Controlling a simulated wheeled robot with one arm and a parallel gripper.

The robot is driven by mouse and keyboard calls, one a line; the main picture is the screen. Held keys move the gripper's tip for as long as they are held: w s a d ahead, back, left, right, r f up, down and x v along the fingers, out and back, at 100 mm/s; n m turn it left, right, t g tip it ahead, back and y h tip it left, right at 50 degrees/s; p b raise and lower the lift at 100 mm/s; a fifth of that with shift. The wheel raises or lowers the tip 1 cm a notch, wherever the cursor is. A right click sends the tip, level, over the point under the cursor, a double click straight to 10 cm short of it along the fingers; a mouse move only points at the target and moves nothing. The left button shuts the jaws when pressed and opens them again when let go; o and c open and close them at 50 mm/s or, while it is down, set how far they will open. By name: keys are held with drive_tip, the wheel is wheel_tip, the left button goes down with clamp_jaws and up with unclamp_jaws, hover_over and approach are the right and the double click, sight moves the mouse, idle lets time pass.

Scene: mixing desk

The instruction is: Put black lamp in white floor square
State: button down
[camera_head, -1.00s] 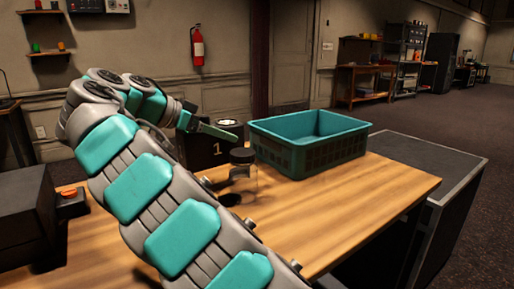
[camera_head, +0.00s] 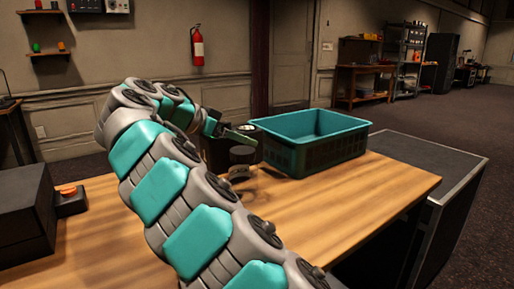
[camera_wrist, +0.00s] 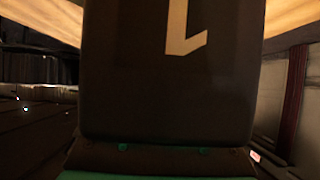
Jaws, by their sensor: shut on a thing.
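No white floor square shows.
A teal basket (camera_head: 285,155) stands at the desk's back right. A black box (camera_head: 25,220) and orange button (camera_head: 68,192) are at left. The desk's front right (camera_head: 370,205) is clear.

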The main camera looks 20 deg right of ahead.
sight(215, 153)
drive_tip(key=shift+b+x, duration=0.3)
drive_tip(key=shift+x, duration=1.4)
drive_tip(key=shift+b+x, duration=0.3)
drive_tip(key=shift+x, duration=1.35)
drive_tip(key=shift+a+f, duration=0.15)
drive_tip(key=shift+f, duration=0.15)
unclamp_jaws()
drive_tip(key=shift+r, duration=0.2)
drive_tip(key=p+v, duration=0.2)
drive_tip(key=v, duration=0.8)
drive_tip(key=shift+w+a+p, duration=0.1)
drive_tip(key=shift+p, duration=0.25)
drive_tip(key=shift+a+b, duration=0.25)
drive_tip(key=shift+b, duration=0.05)
drive_tip(key=shift+s+a+r, duration=0.2)
drive_tip(key=shift+a+r, duration=0.15)
drive_tip(key=shift+a, duration=0.15)
